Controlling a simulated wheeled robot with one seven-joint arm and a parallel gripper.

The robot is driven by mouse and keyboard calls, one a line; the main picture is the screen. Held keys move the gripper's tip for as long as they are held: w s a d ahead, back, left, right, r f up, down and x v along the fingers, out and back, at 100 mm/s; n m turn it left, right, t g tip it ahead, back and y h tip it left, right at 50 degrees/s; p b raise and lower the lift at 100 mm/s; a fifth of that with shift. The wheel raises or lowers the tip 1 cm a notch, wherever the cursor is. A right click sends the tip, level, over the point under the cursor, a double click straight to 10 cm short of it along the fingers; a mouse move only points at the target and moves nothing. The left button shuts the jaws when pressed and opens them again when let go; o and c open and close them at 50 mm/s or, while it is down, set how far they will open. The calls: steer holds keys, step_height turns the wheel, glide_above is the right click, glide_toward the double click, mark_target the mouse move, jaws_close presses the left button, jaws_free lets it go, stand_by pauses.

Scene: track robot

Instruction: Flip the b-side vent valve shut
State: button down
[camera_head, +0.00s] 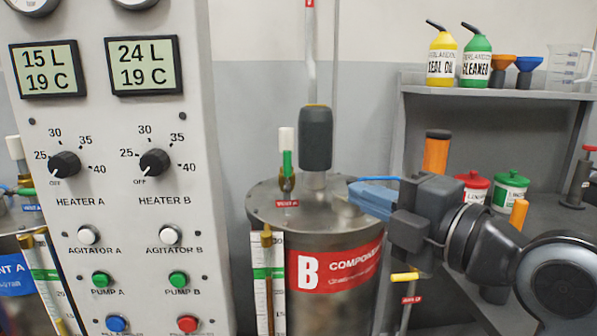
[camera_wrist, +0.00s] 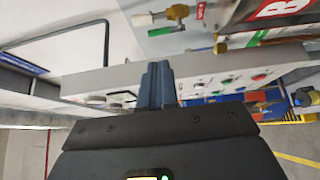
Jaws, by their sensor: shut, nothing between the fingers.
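The B-side vent valve (camera_head: 287,172) stands on the lid of the B tank (camera_head: 330,210), above a small red tag. It has a brass body, a green lever pointing upright along the stem, and a white cap on top. In the wrist view the brass valve (camera_wrist: 178,13) is at the top, tipped on its side, with the white cap to its left. My gripper (camera_head: 356,192) is shut and empty, its blue fingers pointing left at the lid's right edge. It is apart from the valve, to its right. The fingers also show in the wrist view (camera_wrist: 156,84).
A dark grey cylinder (camera_head: 316,138) with a pipe rises from the lid between my gripper and the valve in the picture. The control panel (camera_head: 130,200) stands at left. A yellow-handled valve (camera_head: 404,277) sits below my gripper. A shelf (camera_head: 490,93) with bottles is at right.

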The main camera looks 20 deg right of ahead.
mark_target(290, 165)
steer(key=p+x, duration=0.2)
steer(key=x, duration=1.2)
steer(key=shift+d, duration=0.1)
